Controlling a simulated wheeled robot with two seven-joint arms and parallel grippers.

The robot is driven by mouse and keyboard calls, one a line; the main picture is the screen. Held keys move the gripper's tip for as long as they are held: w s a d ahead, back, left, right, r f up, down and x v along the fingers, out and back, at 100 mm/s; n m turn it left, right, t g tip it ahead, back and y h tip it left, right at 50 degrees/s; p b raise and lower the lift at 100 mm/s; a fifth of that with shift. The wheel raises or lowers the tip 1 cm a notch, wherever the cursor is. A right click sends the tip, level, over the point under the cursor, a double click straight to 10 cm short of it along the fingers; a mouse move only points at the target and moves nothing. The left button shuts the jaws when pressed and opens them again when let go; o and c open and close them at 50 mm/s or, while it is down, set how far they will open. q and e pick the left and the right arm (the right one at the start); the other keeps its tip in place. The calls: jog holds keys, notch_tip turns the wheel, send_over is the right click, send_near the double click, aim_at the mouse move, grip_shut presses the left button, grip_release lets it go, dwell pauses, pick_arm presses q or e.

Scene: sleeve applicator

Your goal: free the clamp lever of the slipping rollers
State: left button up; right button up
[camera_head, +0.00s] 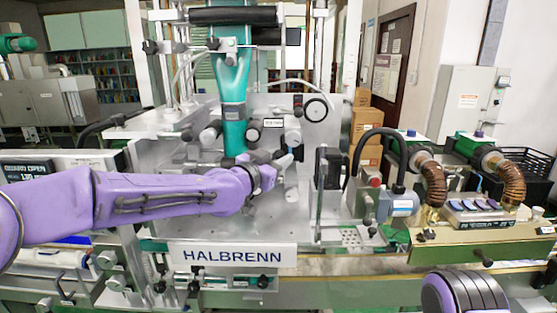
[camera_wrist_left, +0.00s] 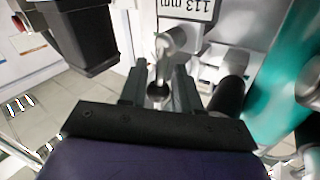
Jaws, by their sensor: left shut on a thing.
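My left arm reaches in from the left in the head view, and its gripper (camera_head: 282,163) is at the machine's front plate, right of the teal sleeve film (camera_head: 234,128). In the left wrist view the left gripper (camera_wrist_left: 160,88) is shut on a small metal lever (camera_wrist_left: 161,68) with a dark round end between the fingers. This looks like the clamp lever; the head view mostly hides it. The rollers (camera_head: 253,131) flank the film just above the gripper. My right gripper is out of view; only part of the right arm shows at the bottom right.
A black block (camera_wrist_left: 83,38) stands close on the left in the left wrist view. The teal film (camera_wrist_left: 278,85) runs close on the right there. A hose and motor unit (camera_head: 398,203) is right of the gripper, and a HALBRENN nameplate (camera_head: 232,254) is below the arm.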

pick_arm(q)
jog(key=shift+a+f+n+b, duration=0.15)
jog(key=shift+f+n+b, duration=0.25)
jog(key=shift+b, duration=0.1)
jog(key=shift+a+r+t+b, duration=0.1)
jog(key=shift+r+t+b, duration=0.05)
jog(key=shift+t+b, duration=0.15)
jog(key=shift+r, duration=0.2)
jog(key=o, duration=0.9)
jog(key=shift+w, duration=0.15)
jog(key=shift+f, duration=0.1)
